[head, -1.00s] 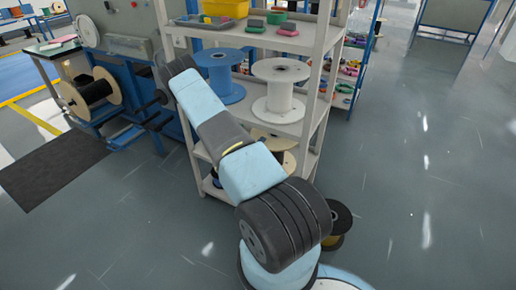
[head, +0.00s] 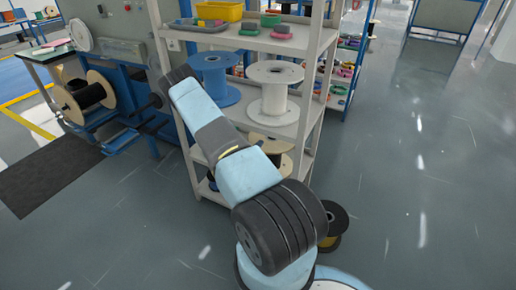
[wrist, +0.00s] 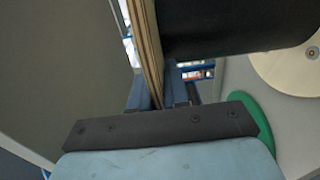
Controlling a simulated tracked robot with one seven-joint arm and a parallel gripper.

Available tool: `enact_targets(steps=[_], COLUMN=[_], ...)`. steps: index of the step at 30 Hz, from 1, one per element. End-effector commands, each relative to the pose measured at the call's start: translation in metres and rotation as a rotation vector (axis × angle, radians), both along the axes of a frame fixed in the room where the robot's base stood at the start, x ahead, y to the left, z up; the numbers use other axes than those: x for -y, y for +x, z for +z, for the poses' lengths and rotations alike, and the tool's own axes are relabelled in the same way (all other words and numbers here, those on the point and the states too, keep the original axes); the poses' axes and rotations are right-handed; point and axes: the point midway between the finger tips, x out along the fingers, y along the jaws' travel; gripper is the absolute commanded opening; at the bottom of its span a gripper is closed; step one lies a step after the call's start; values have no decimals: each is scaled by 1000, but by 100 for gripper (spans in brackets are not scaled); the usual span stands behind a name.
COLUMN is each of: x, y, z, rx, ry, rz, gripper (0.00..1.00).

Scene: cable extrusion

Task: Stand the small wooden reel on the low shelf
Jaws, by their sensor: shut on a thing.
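In the wrist view my gripper (wrist: 160,97) is shut on the plywood rim of a wooden reel (wrist: 150,45). The rim stands edge-on between the two fingers. The reel's dark winding (wrist: 235,25) fills the top of that view. In the head view my gripper and the held reel are hidden behind my arm and the rack. The low shelves of the rack (head: 318,115) are partly covered by my arm. A pale reel (head: 283,160) shows on a lower level.
A blue reel (head: 214,82) and a white reel (head: 274,92) stand on the middle shelf. A dark reel (head: 334,222) is on the floor beside my arm. In the wrist view a pale disc (wrist: 280,65) and a green disc (wrist: 252,115) are at the right. Floor at the right is clear.

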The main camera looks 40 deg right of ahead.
Motion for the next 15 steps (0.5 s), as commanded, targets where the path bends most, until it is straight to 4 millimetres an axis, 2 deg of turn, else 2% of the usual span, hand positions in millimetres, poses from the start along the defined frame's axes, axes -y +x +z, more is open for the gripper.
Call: enact_targets(steps=[15], x=[0], y=[0], z=[-2], rx=[1], ry=[-1], rz=[1], gripper=[0])
